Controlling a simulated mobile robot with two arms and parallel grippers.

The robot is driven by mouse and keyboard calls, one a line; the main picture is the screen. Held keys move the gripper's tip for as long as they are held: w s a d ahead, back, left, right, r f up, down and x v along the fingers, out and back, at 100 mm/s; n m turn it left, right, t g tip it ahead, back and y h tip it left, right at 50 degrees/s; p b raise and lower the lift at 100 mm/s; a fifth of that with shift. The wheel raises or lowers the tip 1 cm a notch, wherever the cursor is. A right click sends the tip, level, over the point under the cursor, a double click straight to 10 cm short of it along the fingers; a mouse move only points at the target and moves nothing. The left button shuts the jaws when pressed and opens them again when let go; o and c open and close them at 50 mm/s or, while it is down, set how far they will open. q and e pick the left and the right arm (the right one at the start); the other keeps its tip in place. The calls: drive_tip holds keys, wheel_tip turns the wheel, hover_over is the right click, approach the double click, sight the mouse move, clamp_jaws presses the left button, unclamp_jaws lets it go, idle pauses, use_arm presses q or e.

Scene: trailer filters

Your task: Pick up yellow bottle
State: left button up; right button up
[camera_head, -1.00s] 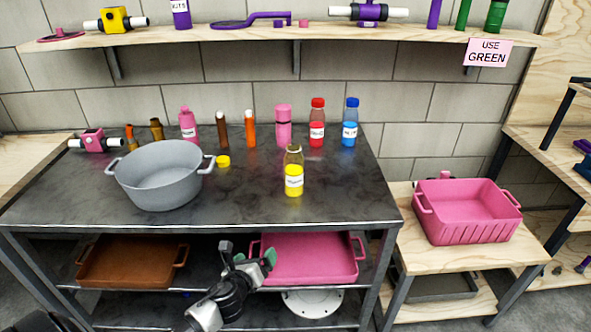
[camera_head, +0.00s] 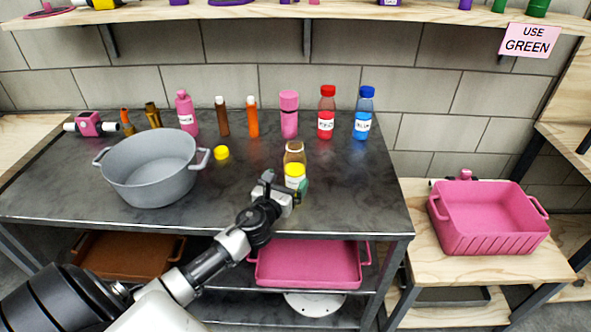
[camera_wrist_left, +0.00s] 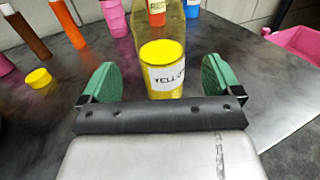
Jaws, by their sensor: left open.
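The yellow bottle (camera_head: 295,168) stands upright on the dark metal table, without a cap, with yellow contents and a white label. It also shows in the left wrist view (camera_wrist_left: 164,72), straight ahead between the fingers. My left gripper (camera_head: 283,188) is at the near side of the bottle, just above the table, and hides its lower part. In the left wrist view the left gripper (camera_wrist_left: 159,82) is open, with one green pad on each side of the bottle and visible gaps. My right gripper is not in view.
A grey pot (camera_head: 152,172) stands on the left of the table, with a yellow cap (camera_head: 221,152) beside it. The table right of the yellow bottle is clear.

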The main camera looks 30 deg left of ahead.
sight(290, 175)
use_arm(q)
drive_tip(key=shift+w, duration=0.4)
drive_tip(key=w, duration=0.4)
drive_tip(key=shift+w+a, duration=0.15)
drive_tip(key=shift+a, duration=0.25)
drive_tip(key=shift+w, duration=0.45)
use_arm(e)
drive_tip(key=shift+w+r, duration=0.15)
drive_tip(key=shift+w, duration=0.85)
use_arm(q)
drive_tip(key=shift+s, duration=0.1)
drive_tip(key=c, duration=1.2)
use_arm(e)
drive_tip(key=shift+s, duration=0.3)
